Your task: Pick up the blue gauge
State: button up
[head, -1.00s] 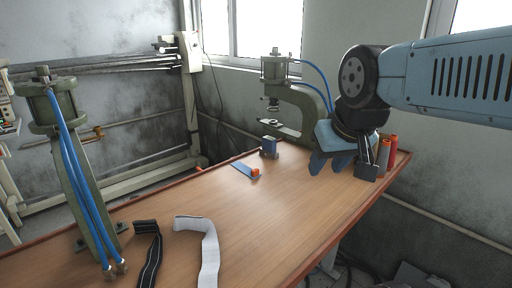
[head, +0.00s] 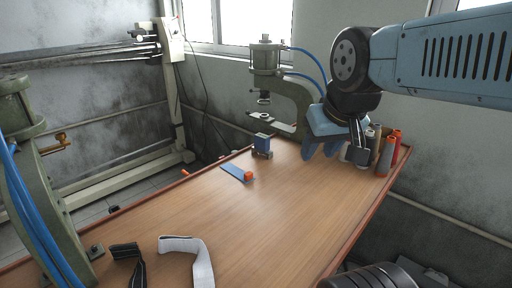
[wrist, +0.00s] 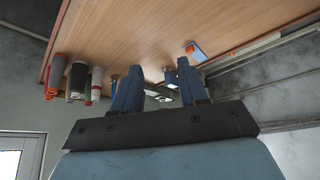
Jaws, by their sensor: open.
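A flat blue strip with an orange knob (head: 237,173) lies on the wooden table, left of my gripper. It also shows in the wrist view (wrist: 196,52), near the table's edge. A small blue block on a grey base (head: 262,142) stands behind it, at the foot of the rear press. I cannot tell for certain which of the two is the gauge. My gripper (head: 318,150) is open and empty above the right rear of the table, apart from both. Its two blue fingers are spread in the wrist view (wrist: 159,66).
The green rear press (head: 288,92) with blue hoses stands close to my gripper. A second press (head: 40,200) is at left. A black strap (head: 127,262) and a white strap (head: 195,262) lie in front. The table middle is clear.

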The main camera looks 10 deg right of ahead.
jog(key=shift+o, duration=1.4)
jog(key=shift+w+r, duration=0.15)
jog(key=shift+w, duration=0.05)
jog(key=o, duration=0.6)
jog(key=w+n, duration=0.1)
jog(key=w, duration=0.1)
jog(key=w+r+n, duration=0.1)
jog(key=w+n, duration=0.1)
jog(key=w+r+n+g+h, duration=0.1)
jog(key=w, duration=0.2)
jog(key=shift+a+n, duration=0.1)
jog(key=shift+n, duration=0.3)
jog(key=n+g+h, duration=0.2)
jog(key=n+g, duration=0.1)
jog(key=n, duration=1.8)
send_over(262, 135)
jog(key=s+a, duration=0.3)
notch_tip(262, 135, down, 11)
jog(key=x, duration=0.8)
jog(key=shift+w+r, duration=0.15)
jog(key=shift+w, duration=0.2)
jog(key=shift+w+x, duration=0.15)
jog(key=shift+x, duration=1.15)
jog(key=shift+w+x, duration=0.15)
jog(key=shift+x, duration=1.15)
